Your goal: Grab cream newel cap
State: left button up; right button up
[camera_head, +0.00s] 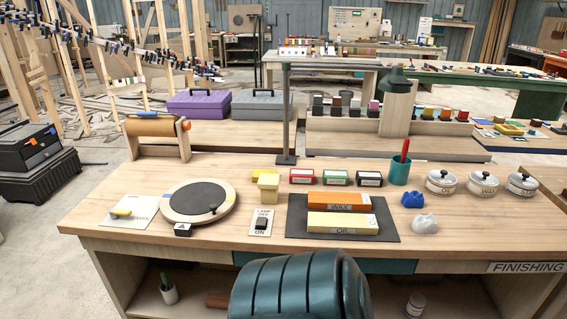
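A small pale cream, post-like piece with a wider flat top, which looks like the cream newel cap (268,188), stands upright on the wooden workbench (130,205). It is right of the round turntable disc (183,203) and left of the dark mat (376,232). A switch plate (261,224) lies just in front of it, and a yellow block (262,174) lies close behind it. Neither of my grippers shows in the head view.
Orange and yellow blocks marked WAX (345,201) and OIL (343,223) lie on the mat. Behind are small boxes (336,178) and a dark upright stand (287,120). Lidded pots (482,183) stand at right.

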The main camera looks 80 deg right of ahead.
aim_at(268, 184)
jog(key=z, duration=2.5)
